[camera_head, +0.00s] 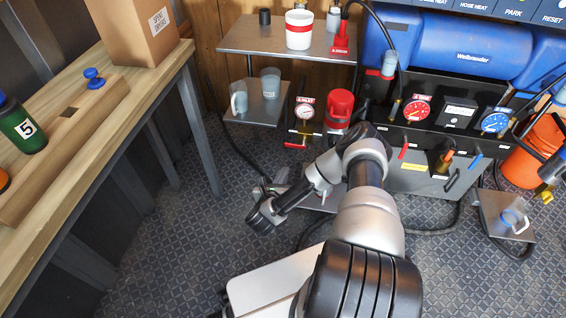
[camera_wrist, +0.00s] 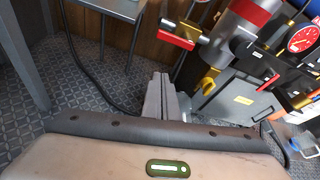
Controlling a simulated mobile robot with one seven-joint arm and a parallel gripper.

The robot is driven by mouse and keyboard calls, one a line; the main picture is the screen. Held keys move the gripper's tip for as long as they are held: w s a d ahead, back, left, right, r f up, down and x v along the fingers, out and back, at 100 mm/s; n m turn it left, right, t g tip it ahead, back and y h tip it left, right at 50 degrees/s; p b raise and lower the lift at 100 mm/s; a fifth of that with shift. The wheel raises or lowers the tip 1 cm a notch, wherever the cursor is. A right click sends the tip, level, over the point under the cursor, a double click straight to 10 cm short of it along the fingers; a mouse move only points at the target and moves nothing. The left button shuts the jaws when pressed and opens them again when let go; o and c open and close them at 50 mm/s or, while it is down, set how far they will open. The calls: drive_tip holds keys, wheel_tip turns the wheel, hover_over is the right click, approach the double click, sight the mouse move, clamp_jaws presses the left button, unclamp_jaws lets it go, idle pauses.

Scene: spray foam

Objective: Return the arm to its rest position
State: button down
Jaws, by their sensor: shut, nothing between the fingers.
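My arm (camera_head: 370,215) rises from the bottom of the head view and bends over to the left at its elbow. Its wrist end (camera_head: 263,214) hangs over the patterned floor, between the wooden bench and the machine. In the wrist view my gripper (camera_wrist: 160,96) has its two grey fingers together, with nothing held between them. The fingers point toward the floor and the panelled wall, apart from any object. In the head view the fingers are too small and partly hidden to make out.
A wooden bench (camera_head: 92,135) stands at left with a cardboard box (camera_head: 140,30) and a green bottle (camera_head: 22,127). Steel shelves (camera_head: 240,36) hold cups by the wall. The machine with gauges (camera_head: 425,180) and hoses fills the right. Floor (camera_head: 165,255) at lower left is clear.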

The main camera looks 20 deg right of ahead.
drive_tip(key=shift+s+a, duration=0.1)
drive_tip(key=shift+s, duration=0.05)
drive_tip(key=w+a+r+n+t+y, duration=0.2)
drive_tip(key=w+r+n+y, duration=0.2)
drive_tip(key=w+r+n, duration=0.35)
drive_tip(key=w+a+r+n+g+y, duration=0.1)
drive_tip(key=a+r+n+y, duration=0.25)
drive_tip(key=r+n, duration=0.55)
drive_tip(key=w+a+r+n+g+y, duration=0.15)
drive_tip(key=a+r+n, duration=0.25)
drive_tip(key=r+n, duration=0.55)
drive_tip(key=s+a+r+n+g, duration=0.2)
drive_tip(key=s+r+n, duration=0.2)
drive_tip(key=s+r, duration=0.5)
drive_tip(key=s+r+n+g, duration=0.2)
drive_tip(key=s+r+n, duration=0.45)
drive_tip(key=s, duration=0.75)
drive_tip(key=s+r+n+g, duration=0.1)
drive_tip(key=s+r+n, duration=0.55)
drive_tip(key=s, duration=0.75)
wheel_tip(320, 180, up, 26)
drive_tip(key=m+p, duration=0.2)
drive_tip(key=p, duration=2.2)
drive_tip(key=shift+w+a+f+p, duration=0.15)
drive_tip(key=shift+w+a+p, duration=0.2)
drive_tip(key=shift+w+p, duration=0.05)
